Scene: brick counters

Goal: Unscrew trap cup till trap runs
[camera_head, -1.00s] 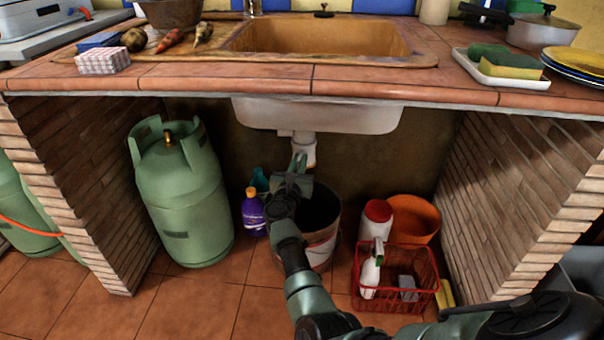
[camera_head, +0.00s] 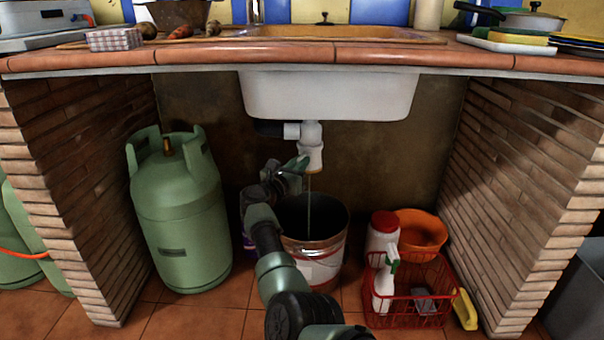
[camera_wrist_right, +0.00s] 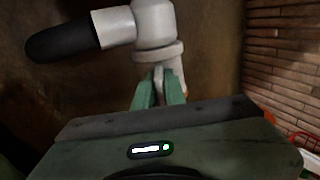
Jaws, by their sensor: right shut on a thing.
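The white sink trap (camera_head: 311,133) hangs under the basin, with its trap cup (camera_head: 315,158) at the bottom. A thin stream of water (camera_head: 309,205) falls from the cup into the bucket (camera_head: 318,265) below. My right gripper (camera_head: 302,164) reaches the cup from its left side and is shut on it. In the right wrist view the green fingers (camera_wrist_right: 160,90) press on the lower part of the white trap (camera_wrist_right: 158,54); the cup's far side is hidden. My left gripper is not in view.
A green gas cylinder (camera_head: 180,210) stands left of the bucket. A red basket (camera_head: 408,300) with a spray bottle (camera_head: 385,280), a white red-capped tub (camera_head: 382,232) and an orange bowl (camera_head: 420,232) stand to the right. Brick walls (camera_head: 520,180) close both sides.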

